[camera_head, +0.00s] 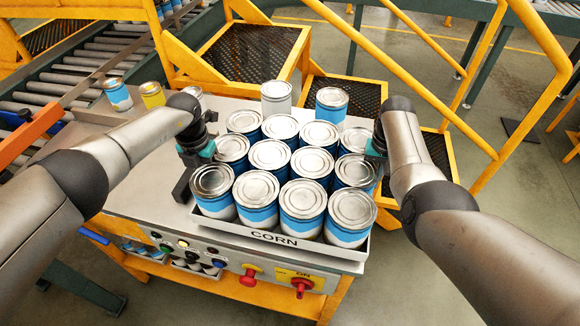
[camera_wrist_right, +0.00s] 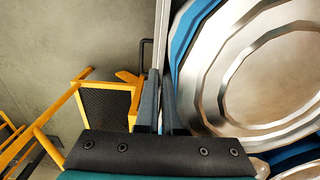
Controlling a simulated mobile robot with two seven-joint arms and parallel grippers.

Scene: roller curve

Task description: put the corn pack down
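The corn pack is a shallow white tray (camera_head: 275,238) marked CORN, filled with several blue-and-white cans with silver lids. It stands level at the front right of the grey worktop, on it or very slightly above it; I cannot tell which. My left gripper (camera_head: 186,180) is at the tray's left side, with a dark finger outside the wall; its other finger is hidden. My right gripper (camera_head: 376,160) is at the right side. In the right wrist view its fingers (camera_wrist_right: 161,105) are close together with the tray's thin wall (camera_wrist_right: 162,35) between them, beside a can lid.
Loose cans stand behind the tray: a plain one (camera_head: 276,98), a blue one (camera_head: 331,105), and others (camera_head: 118,95) at the left by the roller conveyor (camera_head: 75,70). Buttons and a red knob (camera_head: 250,276) are on the front panel. Yellow steps and rails stand behind and right.

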